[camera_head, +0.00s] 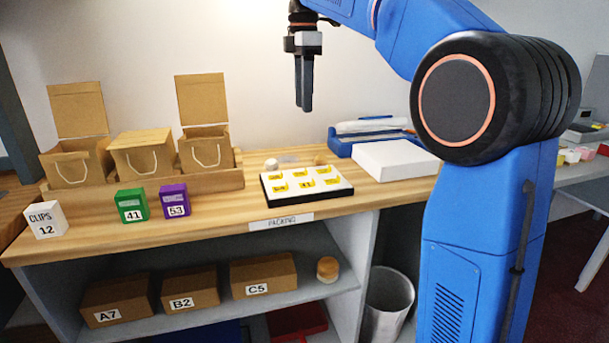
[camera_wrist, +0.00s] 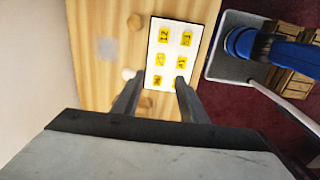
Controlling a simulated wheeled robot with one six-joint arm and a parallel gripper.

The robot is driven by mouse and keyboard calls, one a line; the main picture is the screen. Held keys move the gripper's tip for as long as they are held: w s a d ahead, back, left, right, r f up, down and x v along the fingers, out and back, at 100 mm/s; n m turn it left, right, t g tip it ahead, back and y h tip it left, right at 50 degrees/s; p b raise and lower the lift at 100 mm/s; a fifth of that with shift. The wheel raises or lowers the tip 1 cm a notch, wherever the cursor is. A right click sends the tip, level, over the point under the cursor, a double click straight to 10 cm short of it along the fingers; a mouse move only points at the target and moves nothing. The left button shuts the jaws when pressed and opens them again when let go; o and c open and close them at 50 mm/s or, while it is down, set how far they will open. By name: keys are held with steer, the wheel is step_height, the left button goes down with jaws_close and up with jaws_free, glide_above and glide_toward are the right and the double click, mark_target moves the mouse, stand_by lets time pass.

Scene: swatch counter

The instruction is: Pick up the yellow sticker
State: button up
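Several yellow stickers with dark numbers, one of them (camera_head: 305,184), sit in two rows on a white board with a black edge (camera_head: 318,192) on the wooden counter. In the wrist view the stickers, one of them (camera_wrist: 160,59), show on the white board (camera_wrist: 171,48) beyond the fingers. My right-hand finger there covers part of one sticker. My gripper (camera_head: 304,108) hangs pointing down, well above the counter and the board. In the wrist view my gripper (camera_wrist: 156,92) has its two fingers apart with nothing between them; it is open and empty.
A green box (camera_head: 132,206), a purple box (camera_head: 174,201) and a white clips box (camera_head: 46,220) stand at the left. Paper bags (camera_head: 143,158) stand behind them. A white box (camera_head: 395,160) and blue dispenser (camera_head: 345,148) are right of the board. A round white object (camera_head: 271,165) is behind it.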

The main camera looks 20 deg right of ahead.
glide_above(306, 172)
steer(key=f, duration=1.2)
steer(key=shift+a, duration=0.3)
steer(key=shift+s+d+f, duration=0.1)
steer(key=shift+d+f, duration=0.05)
steer(key=shift+f, duration=1.2)
steer(key=shift+d+f, duration=0.1)
steer(key=shift+f, duration=1.2)
steer(key=shift+c, duration=0.6)
steer(key=c, duration=0.8)
